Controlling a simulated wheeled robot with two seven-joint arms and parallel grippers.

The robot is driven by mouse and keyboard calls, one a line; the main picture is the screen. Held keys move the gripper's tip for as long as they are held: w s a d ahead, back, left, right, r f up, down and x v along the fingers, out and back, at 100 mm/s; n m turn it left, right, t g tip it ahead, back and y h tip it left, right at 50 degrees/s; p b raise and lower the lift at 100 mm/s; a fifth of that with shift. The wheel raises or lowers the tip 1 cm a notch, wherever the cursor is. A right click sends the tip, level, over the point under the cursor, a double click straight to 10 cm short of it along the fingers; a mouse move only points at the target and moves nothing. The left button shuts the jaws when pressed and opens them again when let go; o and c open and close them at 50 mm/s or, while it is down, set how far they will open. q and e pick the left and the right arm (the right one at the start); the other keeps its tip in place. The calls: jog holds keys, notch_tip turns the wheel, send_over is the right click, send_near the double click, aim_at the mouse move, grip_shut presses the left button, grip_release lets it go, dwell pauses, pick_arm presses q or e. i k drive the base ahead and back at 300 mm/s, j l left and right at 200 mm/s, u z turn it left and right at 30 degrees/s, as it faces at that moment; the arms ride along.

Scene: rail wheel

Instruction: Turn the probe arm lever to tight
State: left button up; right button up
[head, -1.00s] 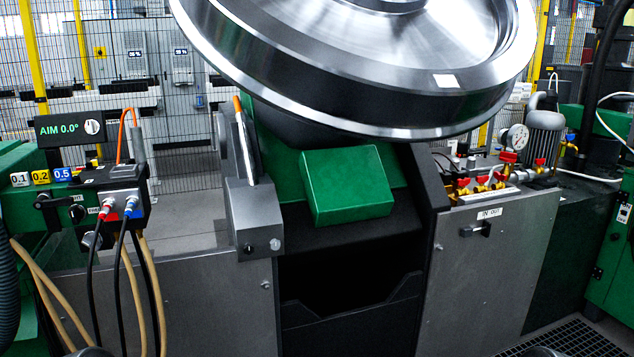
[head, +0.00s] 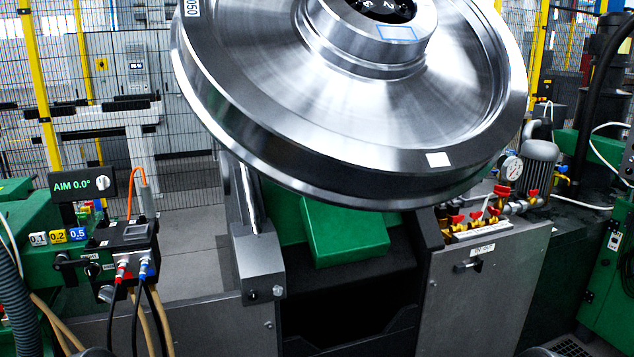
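A black lever with a rounded end (head: 68,262) sits on the front of the green probe unit (head: 35,235) at the left. It lies roughly level, beside a small dark knob. No tight or loose marking is readable on it, and I cannot tell for sure that it is the probe arm lever. A dark box (head: 127,240) with red and blue cable plugs is just right of it. Neither gripper shows; only dark rounded shapes cut off at the bottom edge may be parts of my arms.
A large tilted steel rail wheel (head: 350,120) fills the upper middle. An AIM 0.0° display (head: 82,185) stands above the lever. Cables and hoses hang below the dark box. Red-handled valves (head: 475,215) and a gauge (head: 511,168) are at the right.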

aim_at(61, 263)
jog(key=u, duration=1.25)
